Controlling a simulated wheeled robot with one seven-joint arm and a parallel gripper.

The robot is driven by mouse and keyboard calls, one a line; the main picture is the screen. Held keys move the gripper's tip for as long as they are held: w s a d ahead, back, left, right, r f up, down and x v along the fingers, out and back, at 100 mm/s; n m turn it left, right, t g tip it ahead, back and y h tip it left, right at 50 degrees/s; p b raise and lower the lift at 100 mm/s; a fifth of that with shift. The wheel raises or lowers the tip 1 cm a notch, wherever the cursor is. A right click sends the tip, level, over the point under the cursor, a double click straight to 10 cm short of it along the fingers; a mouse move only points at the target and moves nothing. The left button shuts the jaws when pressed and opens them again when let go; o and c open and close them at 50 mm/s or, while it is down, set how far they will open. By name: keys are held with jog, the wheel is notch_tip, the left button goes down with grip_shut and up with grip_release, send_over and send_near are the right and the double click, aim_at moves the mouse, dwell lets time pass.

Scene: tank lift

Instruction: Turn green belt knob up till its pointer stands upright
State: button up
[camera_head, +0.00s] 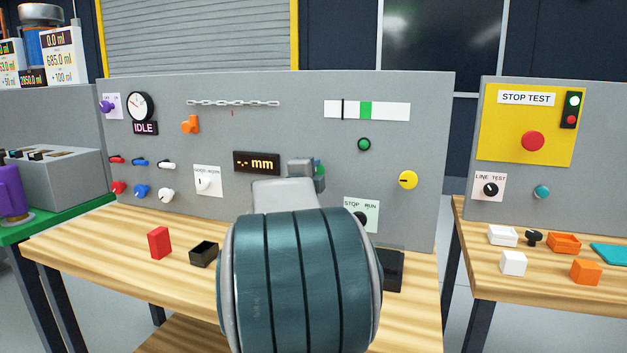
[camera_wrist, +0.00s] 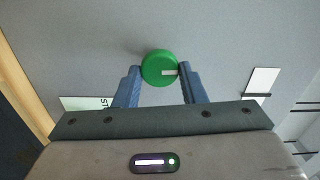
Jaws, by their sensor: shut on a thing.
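The green belt knob (camera_wrist: 154,62) is round, with a white pointer mark. It stands between the two blue fingers of my gripper (camera_wrist: 160,69), which is shut on it. In the wrist view the pointer lies nearly level and points right, toward the side of the white gauge strip and away from the STOP label. In the head view only a sliver of the green knob (camera_head: 320,170) shows beside my gripper (camera_head: 306,168), and its pointer is hidden there.
The STOP/RUN plate (camera_head: 362,207) sits below right of the knob, partly hidden by my arm. A yellow knob (camera_head: 408,180) is to the right, a green button (camera_head: 364,144) above right, and the mm display (camera_head: 257,162) to the left.

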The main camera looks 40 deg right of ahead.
jog(key=shift+s+d, duration=0.1)
dwell(0.3)
jog(key=o, duration=1)
jog(key=p+v, duration=0.2)
jog(key=v, duration=1.1)
jog(key=shift+s+a, duration=0.2)
jog(key=shift+a, duration=0.15)
